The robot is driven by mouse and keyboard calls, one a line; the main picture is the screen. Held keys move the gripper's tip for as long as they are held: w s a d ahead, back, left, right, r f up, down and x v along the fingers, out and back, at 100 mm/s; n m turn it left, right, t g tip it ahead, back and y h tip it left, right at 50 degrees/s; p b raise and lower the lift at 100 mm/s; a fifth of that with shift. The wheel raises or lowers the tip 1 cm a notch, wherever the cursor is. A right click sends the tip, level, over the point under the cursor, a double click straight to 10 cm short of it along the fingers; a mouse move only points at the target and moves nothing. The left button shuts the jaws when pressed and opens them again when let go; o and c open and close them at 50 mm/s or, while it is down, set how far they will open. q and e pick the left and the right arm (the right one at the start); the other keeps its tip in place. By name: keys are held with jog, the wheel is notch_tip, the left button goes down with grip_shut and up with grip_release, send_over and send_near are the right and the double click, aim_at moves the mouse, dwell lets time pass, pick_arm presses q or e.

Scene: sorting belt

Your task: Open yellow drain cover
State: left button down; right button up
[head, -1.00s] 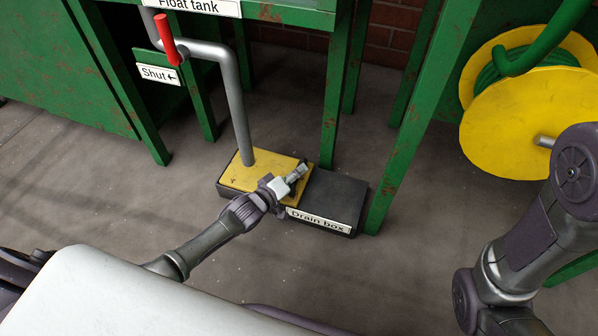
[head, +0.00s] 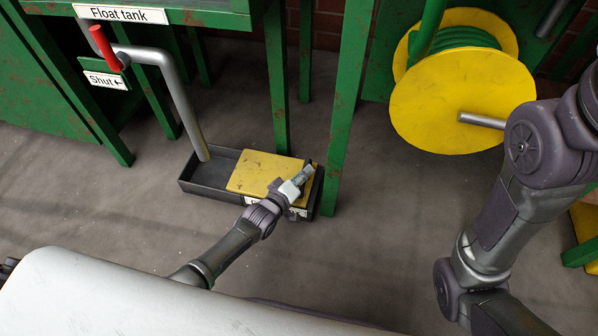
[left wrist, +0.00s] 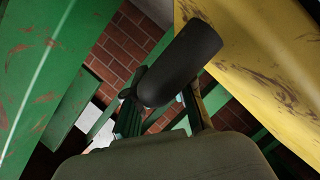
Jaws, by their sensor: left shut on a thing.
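The yellow drain cover (head: 260,172) lies over the right part of the black drain box (head: 200,191) in the head view. The left part of the box is uncovered and shows a dark inside. My left gripper (head: 300,180) is at the cover's right end, shut on it; the exact grip is hard to see. In the left wrist view the yellow cover (left wrist: 262,50) fills the upper right, and a dark rounded piece sits in the middle. My right arm shows at the right of the head view, but its gripper is out of frame.
A grey pipe (head: 180,95) comes down into the uncovered part of the box. A red lever (head: 105,46) stands by a "Shut" sign (head: 105,80). Green legs of the float tank stand close behind and right of the box. A yellow hose reel (head: 445,100) is at upper right.

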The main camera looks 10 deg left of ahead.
pick_arm(q)
jog(key=c, duration=1)
grip_release()
jog(key=shift+s, duration=0.15)
jog(key=v, duration=1.1)
jog(key=shift+s+a+r, duration=0.1)
jog(key=shift+s+a, duration=0.05)
jog(key=shift+s, duration=0.15)
